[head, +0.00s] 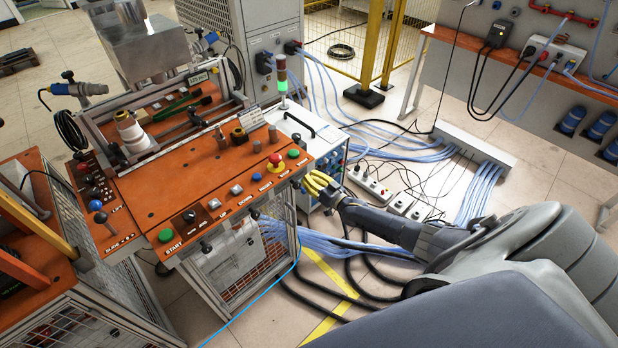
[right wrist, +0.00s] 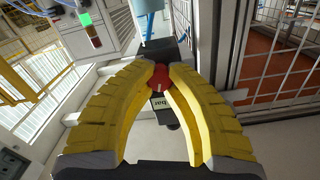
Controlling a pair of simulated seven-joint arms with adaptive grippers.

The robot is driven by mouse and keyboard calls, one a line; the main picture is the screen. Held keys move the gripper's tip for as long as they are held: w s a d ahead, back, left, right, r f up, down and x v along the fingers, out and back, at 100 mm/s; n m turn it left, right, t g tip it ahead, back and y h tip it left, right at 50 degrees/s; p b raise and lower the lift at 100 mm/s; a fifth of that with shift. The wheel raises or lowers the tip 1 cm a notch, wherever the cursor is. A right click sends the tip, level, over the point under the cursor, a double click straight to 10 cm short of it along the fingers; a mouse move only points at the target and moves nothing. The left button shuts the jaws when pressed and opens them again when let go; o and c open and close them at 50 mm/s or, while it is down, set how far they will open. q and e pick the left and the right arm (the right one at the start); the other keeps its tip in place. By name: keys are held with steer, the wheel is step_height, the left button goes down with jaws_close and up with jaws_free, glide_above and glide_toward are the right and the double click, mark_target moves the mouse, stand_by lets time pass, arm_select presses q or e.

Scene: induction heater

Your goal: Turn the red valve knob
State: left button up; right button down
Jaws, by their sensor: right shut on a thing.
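The red valve knob (right wrist: 158,81) shows in the right wrist view between the tips of two yellow fingers. A small "bar" label sits just below it in the picture. My right gripper (right wrist: 161,68) is shut on the knob, with both fingertips against its sides. In the head view my right gripper (head: 317,183) is at the right side of the orange-topped machine (head: 190,185), near its front right corner. The knob is hidden there. My left gripper is in neither view.
A red mushroom button (head: 275,161) and several other buttons line the panel's front edge. A white cabinet (head: 300,125) stands behind my gripper. Blue hoses, black cables and power strips (head: 370,185) cover the floor to the right. A mesh panel (right wrist: 275,50) is close by on the right.

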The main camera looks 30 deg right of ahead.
steer(key=shift+n, duration=1.6)
steer(key=c, duration=1.1)
jaws_free()
steer(key=s+d, duration=0.2)
steer(key=s, duration=0.9)
steer(key=shift+s+d, duration=0.15)
steer(key=shift+s, duration=0.25)
